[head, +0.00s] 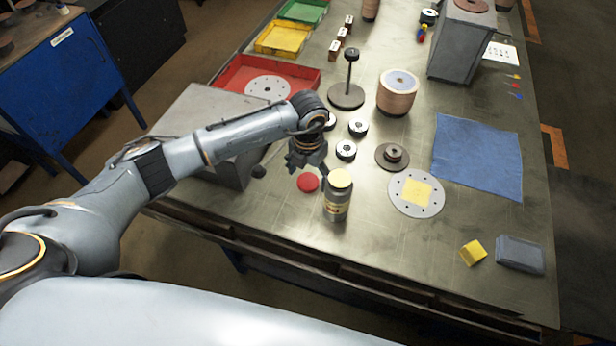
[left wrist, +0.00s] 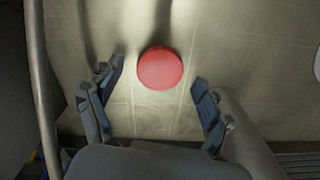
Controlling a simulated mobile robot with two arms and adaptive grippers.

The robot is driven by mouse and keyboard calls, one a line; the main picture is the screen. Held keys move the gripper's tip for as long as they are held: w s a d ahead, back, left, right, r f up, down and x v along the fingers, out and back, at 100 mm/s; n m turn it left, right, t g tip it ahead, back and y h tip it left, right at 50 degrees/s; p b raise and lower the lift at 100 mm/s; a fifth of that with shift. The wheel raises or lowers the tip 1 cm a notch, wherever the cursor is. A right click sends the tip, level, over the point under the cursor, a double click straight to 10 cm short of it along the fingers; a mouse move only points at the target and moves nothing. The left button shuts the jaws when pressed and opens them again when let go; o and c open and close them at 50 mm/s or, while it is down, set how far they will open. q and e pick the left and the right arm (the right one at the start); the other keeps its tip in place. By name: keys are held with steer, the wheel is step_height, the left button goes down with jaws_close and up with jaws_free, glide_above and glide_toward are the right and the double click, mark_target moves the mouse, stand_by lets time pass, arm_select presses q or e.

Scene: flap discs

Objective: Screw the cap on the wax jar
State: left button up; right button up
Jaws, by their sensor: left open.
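The wax jar (head: 337,200) stands upright near the front edge of the metal bench, with a pale yellow top. The red cap (head: 307,182) lies flat on the bench just left of the jar, apart from it. My left gripper (head: 306,166) is open and empty, close behind and above the cap. In the left wrist view the red cap (left wrist: 160,68) lies between and slightly beyond the two spread fingers (left wrist: 157,92), touching neither. The jar cannot be made out in the left wrist view. My right gripper is not in view.
A grey box (head: 205,120) stands under my left forearm. Several small discs, a spindle stand (head: 346,95) and a disc stack (head: 397,92) are behind. A round plate with a yellow pad (head: 417,192) lies right of the jar, near a blue cloth (head: 477,157).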

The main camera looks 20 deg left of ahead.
mark_target(308, 181)
arm_select(q)
steer(key=shift+f, duration=0.4)
steer(key=c, duration=0.9)
steer(key=shift+o, duration=0.2)
steer(key=shift+r, duration=0.1)
step_height(308, 181, up, 10)
steer(key=b, duration=0.3)
